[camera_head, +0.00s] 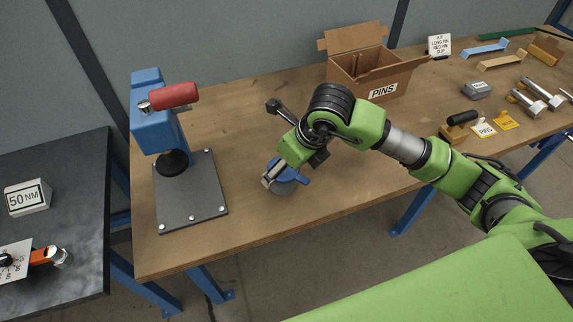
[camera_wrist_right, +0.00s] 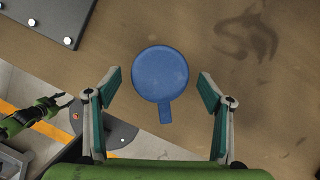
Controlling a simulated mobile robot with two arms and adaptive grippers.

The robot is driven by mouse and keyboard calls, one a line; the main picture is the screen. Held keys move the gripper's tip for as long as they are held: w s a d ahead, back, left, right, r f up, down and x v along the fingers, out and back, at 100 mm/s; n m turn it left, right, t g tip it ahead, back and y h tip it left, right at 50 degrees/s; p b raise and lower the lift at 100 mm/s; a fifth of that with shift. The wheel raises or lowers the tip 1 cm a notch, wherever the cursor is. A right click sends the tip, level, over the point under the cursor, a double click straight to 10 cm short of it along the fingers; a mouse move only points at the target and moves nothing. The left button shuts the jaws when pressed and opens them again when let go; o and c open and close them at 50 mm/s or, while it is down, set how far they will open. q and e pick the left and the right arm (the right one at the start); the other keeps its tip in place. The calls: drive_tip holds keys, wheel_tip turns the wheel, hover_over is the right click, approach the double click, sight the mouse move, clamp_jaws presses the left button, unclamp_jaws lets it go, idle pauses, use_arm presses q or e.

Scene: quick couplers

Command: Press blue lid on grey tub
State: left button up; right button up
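The blue lid (camera_head: 283,170) sits on top of the grey tub (camera_head: 283,190) on the wooden bench, with its tab pointing right in the head view. The right wrist view shows the round lid (camera_wrist_right: 160,72) from above, with its tab toward me; it hides the tub there. Whether the lid is fully seated I cannot tell. My right gripper (camera_head: 272,178) is close above the lid and partly covers it. Its fingers (camera_wrist_right: 160,80) are open, one either side of the lid, apart from it. My left gripper (camera_wrist_right: 66,101) shows small in the right wrist view, away from the bench, open and empty.
A blue press (camera_head: 147,125) with a red handle stands on a dark bolted plate (camera_head: 190,205) left of the tub. An open PINS box (camera_head: 350,67) stands behind. Tools and labels lie at the right. A dark side table (camera_head: 80,190) is at far left.

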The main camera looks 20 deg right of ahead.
drive_tip(key=v, duration=1.2)
idle(0.4)
